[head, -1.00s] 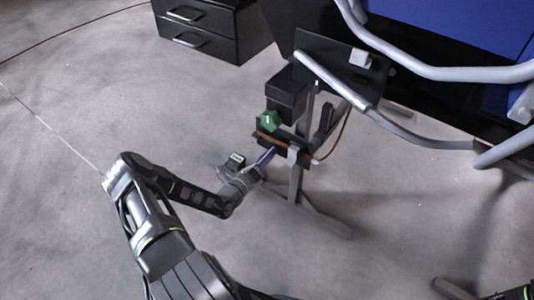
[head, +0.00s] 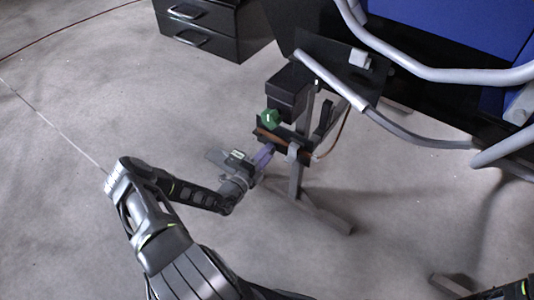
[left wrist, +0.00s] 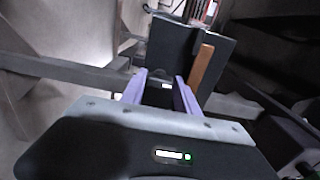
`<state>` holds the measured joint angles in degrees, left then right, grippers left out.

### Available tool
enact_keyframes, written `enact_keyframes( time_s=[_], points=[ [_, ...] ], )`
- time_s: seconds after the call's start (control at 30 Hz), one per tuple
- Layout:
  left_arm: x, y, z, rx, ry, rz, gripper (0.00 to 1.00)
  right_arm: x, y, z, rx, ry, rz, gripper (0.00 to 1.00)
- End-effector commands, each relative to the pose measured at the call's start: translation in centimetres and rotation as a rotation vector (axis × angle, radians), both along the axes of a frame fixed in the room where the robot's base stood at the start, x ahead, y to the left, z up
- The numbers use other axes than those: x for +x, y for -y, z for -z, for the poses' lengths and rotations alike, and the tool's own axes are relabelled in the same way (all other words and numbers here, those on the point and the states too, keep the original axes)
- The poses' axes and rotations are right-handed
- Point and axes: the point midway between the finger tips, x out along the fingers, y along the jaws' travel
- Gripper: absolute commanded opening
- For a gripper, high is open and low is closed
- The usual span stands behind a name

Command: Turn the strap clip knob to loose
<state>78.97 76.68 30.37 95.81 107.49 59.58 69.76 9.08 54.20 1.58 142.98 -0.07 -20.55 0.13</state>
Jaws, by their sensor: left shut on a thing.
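The strap clip (head: 273,141) is a dark plate with a brown strap along it, on a metal stand in the middle of the head view. The brown strap also shows in the left wrist view (left wrist: 201,66). My left gripper (head: 268,152) has its purple fingers at the near face of the plate. In the left wrist view its fingers (left wrist: 160,92) are shut on a small dark piece (left wrist: 158,94), which appears to be the strap clip knob. The fingers hide most of it, and I cannot read its setting. My right gripper is not in view.
A green knob (head: 268,118) sits just above the plate, beside a black box (head: 288,90). Grey tubes (head: 440,72) run on the right. A black drawer unit (head: 210,30) stands at the back. The floor (head: 90,100) on the left is clear.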

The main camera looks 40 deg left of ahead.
Motion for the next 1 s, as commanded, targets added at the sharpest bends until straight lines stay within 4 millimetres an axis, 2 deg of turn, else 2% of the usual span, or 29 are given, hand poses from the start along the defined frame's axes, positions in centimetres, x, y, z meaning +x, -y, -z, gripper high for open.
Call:
enact_keyframes(
  time_s=[0.37, 0.4, 0.67, 1.0],
  points=[
    [0.0, -0.09, 0.03, -0.011, 0.0, -0.003, 0.0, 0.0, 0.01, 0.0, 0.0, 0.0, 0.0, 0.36],
    [0.0, -0.09, 0.03, -0.011, 0.0, -0.003, 0.38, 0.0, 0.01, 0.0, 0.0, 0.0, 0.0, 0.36],
    [-0.01, -0.05, 0.02, -0.009, 0.0, -0.002, 0.59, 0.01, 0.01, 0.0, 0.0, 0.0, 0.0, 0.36],
    [-0.43, -0.07, -0.02, -0.008, -0.001, -0.002, 0.59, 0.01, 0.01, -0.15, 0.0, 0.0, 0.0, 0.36]
  ],
)
